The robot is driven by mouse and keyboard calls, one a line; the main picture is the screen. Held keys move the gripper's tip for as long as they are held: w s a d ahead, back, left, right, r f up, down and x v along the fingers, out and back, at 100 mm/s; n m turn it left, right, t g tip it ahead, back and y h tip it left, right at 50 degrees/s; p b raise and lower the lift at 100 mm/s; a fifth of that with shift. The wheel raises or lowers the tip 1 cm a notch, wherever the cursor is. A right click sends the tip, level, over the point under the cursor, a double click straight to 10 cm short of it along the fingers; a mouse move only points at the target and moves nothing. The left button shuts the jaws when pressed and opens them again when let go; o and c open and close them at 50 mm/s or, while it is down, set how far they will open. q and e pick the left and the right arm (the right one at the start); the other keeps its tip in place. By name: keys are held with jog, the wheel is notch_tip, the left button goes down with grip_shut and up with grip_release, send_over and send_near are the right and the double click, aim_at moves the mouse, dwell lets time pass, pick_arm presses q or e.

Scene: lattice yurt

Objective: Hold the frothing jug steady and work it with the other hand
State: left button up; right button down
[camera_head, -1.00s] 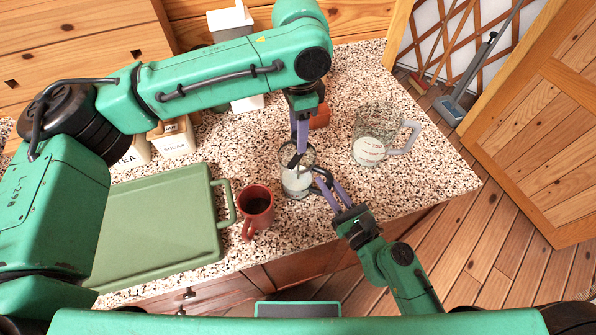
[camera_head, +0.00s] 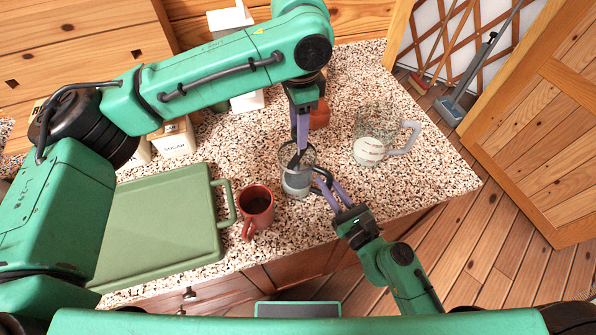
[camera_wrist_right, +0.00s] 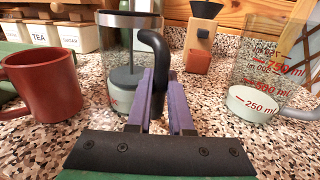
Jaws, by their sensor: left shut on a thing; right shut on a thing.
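The frothing jug (camera_head: 298,182) is a clear glass cylinder standing upright on the speckled counter, with a plunger rod and disc inside and some white liquid low down. In the right wrist view the jug (camera_wrist_right: 118,55) shows its black curved handle (camera_wrist_right: 155,45) and its disc near the bottom. My right gripper (camera_head: 325,183) is shut on this handle at the jug's front right; its purple fingers (camera_wrist_right: 158,95) also show in the wrist view. My left gripper (camera_head: 299,152) points down over the jug's mouth, shut on the top of the plunger, which its fingers mostly hide.
A red mug (camera_head: 256,204) stands close left of the jug, beside a green tray (camera_head: 155,225). A glass measuring jug (camera_head: 372,140) with white liquid stands to the right. A small orange-brown object (camera_head: 320,115) is behind. The counter's right end is clear.

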pick_arm(q)
notch_tip(320, 180, down, 3)
jog(key=shift+r, duration=0.1)
notch_tip(320, 180, up, 7)
jog(key=shift+r, duration=0.1)
dwell(0.5)
notch_tip(320, 180, down, 7)
jog(key=shift+f, duration=0.15)
dwell(0.4)
